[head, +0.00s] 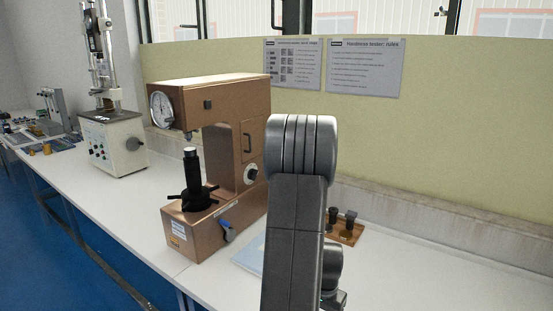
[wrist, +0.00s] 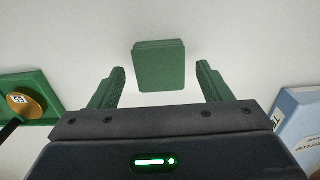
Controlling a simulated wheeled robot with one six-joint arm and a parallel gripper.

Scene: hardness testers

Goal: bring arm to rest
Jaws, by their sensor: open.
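In the wrist view my gripper (wrist: 160,88) is open, with its two green fingers standing wide apart. A green block (wrist: 160,66) with a flat square face shows beyond and between the fingertips; I cannot tell how far it is from them. In the head view my own grey arm rises in front of the bench at the centre, and the gripper's fingers are hidden there.
A brown hardness tester (head: 238,120) with a dial stands left of my arm on the white bench (head: 420,280). A wooden stand (head: 345,238) with dark pieces is right of it. The wrist view shows a green tray (wrist: 40,88) and a blue-white booklet (wrist: 300,112).

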